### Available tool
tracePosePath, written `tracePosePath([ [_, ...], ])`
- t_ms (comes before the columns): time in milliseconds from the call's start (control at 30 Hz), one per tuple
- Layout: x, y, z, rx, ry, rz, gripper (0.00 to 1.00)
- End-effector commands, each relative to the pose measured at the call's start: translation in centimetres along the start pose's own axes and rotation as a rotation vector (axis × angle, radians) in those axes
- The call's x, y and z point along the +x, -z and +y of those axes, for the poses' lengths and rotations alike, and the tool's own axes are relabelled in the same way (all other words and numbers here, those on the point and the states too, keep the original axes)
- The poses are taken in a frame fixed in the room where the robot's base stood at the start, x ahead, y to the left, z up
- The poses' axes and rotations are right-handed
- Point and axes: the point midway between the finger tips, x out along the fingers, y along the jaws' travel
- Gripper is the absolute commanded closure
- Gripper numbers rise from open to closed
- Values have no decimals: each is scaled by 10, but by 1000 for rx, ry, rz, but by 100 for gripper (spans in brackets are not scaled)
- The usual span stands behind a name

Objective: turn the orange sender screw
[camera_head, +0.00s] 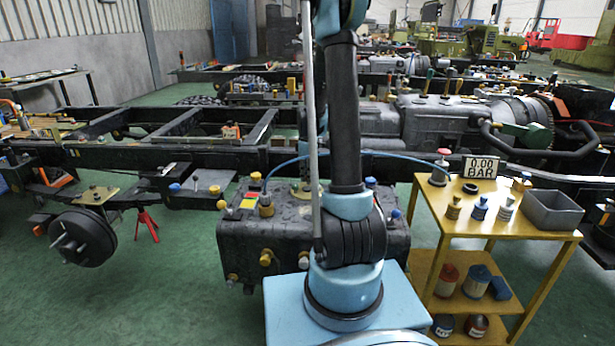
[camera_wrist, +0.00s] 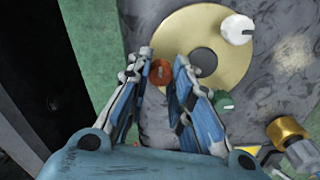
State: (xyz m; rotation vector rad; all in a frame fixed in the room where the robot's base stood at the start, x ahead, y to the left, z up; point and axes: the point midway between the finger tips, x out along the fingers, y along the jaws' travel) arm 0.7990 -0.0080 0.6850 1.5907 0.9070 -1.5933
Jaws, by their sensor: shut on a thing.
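In the wrist view the orange screw (camera_wrist: 161,72) sits at the left part of a round brass plate (camera_wrist: 232,68) with a grey middle. My gripper (camera_wrist: 160,75) has its blue fingers on both sides of the orange screw and is shut on it. The exact contact at the fingertips is too small to make out. A white screw (camera_wrist: 237,30) and a green screw (camera_wrist: 224,101) sit at the same plate.
A brass fitting (camera_wrist: 286,131) stands right of my gripper. In the head view a dark grey tank (camera_head: 256,250) lies below the chassis frame (camera_head: 190,157). A yellow cart (camera_head: 430,205) on the right bears a display (camera_head: 480,167) reading 0.00 BAR and a grey bin (camera_head: 552,212).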

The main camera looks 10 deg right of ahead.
Motion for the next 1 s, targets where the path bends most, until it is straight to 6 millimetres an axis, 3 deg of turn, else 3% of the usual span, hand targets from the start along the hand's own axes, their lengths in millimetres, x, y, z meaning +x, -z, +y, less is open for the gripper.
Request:
tracePosePath([
  [300, 0, 1, 2, -107, -3, 1, 100],
  [800, 0, 1, 2, -125, -4, 2, 100],
  [833, 0, 1, 2, -125, -4, 2, 78],
  [900, 0, 1, 2, -125, -3, 1, 62],
  [1000, 0, 1, 1, -125, -3, 1, 59],
])
